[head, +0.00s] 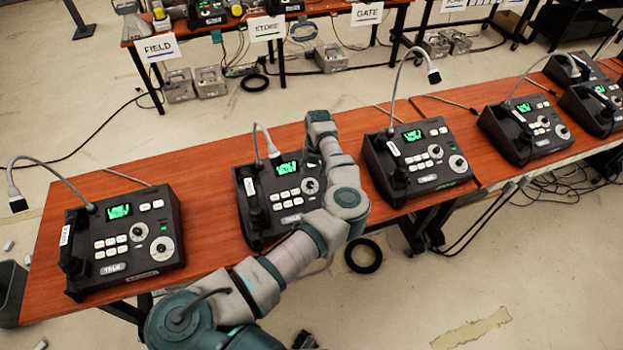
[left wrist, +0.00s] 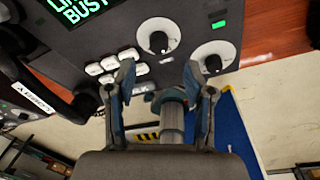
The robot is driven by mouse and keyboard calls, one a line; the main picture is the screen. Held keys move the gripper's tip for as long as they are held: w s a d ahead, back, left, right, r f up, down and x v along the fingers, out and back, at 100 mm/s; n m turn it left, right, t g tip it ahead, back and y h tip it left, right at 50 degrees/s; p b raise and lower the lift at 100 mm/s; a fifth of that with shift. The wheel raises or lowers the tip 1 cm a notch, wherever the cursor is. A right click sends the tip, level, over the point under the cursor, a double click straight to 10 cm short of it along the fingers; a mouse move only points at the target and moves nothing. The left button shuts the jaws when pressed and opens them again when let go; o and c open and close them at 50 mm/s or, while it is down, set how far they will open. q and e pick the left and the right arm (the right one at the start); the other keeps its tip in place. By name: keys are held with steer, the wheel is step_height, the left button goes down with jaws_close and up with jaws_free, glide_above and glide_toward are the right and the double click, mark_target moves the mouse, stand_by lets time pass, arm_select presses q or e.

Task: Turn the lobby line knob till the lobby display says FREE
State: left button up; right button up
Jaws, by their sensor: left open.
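Several dark paging phones stand along the red-brown desk. The second phone from the left (head: 255,215) has a green display (head: 287,168) and a round knob (head: 310,186). My left arm covers its right side. My left gripper (head: 319,122) is at the arm's far end. In the left wrist view the open, empty gripper (left wrist: 160,75) is near a phone's upper knob (left wrist: 158,38) and lower knob (left wrist: 212,58). The cut-off display (left wrist: 75,8) there appears to read BUSY.
Other phones stand left (head: 120,240) and right (head: 418,160) of my arm, with thin gooseneck microphones rising above them. A handset (left wrist: 55,95) lies at the left in the wrist view. Cables hang below the desk (head: 215,265).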

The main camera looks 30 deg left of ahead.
arm_select(q)
step_height(320, 180, up, 5)
steer(key=shift+w+d+r, duration=0.15)
stand_by(0.4)
